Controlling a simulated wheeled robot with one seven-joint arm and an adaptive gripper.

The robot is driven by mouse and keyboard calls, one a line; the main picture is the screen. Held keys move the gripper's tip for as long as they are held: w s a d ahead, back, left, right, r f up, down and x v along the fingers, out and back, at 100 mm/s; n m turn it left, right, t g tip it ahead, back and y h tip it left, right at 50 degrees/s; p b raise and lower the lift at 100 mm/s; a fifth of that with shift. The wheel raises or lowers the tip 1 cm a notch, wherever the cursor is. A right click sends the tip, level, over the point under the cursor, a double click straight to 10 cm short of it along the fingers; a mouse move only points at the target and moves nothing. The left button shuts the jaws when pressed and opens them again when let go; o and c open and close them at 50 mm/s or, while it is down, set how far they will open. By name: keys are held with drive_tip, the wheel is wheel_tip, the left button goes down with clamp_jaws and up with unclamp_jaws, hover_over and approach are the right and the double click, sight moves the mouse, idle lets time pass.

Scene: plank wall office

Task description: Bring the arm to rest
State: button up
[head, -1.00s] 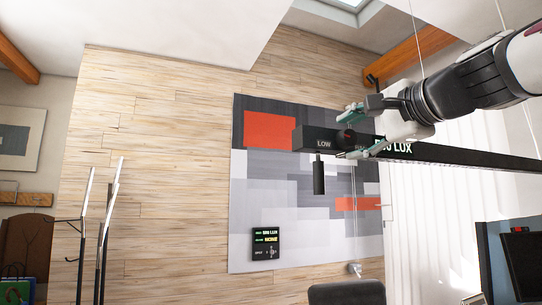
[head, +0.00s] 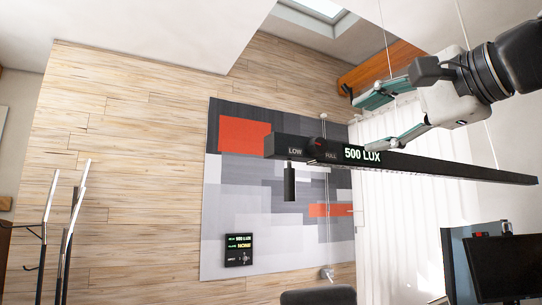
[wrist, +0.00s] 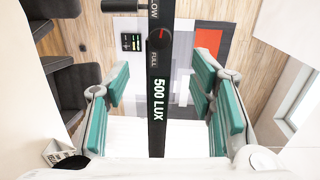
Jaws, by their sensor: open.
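My gripper (head: 366,123) is at the upper right of the head view, its two teal-padded fingers spread with nothing between them. It is apart from the dial (head: 317,144) on the black hanging lamp bar (head: 450,168). The bar has LOW and FULL marks and a lit "500 LUX" readout. In the wrist view, the open fingers of my gripper (wrist: 160,80) show on either side of the bar, and the dial (wrist: 160,36) with its red mark lies beyond the readout. A dark cylinder (head: 289,182) hangs under the bar's near end.
A small black wall panel (head: 238,250) shows lit text, with "500 LUX" on top. Monitors (head: 510,268) stand at the lower right, a dark chair back (head: 318,296) at the bottom. A metal stand (head: 70,225) is at left. Open air lies left of the bar.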

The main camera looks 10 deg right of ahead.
idle(0.4)
drive_tip(key=s+a+f+n+g+h+p, duration=0.1)
drive_tip(key=s+a+f+n+g+p, duration=0.1)
drive_tip(key=f, duration=0.5)
drive_tip(key=s+a+f+n+g+p, duration=0.2)
drive_tip(key=f+n+g+p, duration=0.1)
drive_tip(key=f, duration=0.3)
drive_tip(key=s+a+f+n+g+h+p, duration=0.1)
drive_tip(key=s+a+f+n+g+p, duration=0.1)
drive_tip(key=f, duration=0.5)
drive_tip(key=s+d+f+n+g+h+p, duration=0.2)
drive_tip(key=s+f+n, duration=0.5)
drive_tip(key=s+f, duration=0.6)
drive_tip(key=f+g+h+p, duration=0.1)
drive_tip(key=g+p, duration=0.1)
drive_tip(key=g, duration=0.1)
drive_tip(key=shift+f+h, duration=0.3)
drive_tip(key=shift+f, duration=0.05)
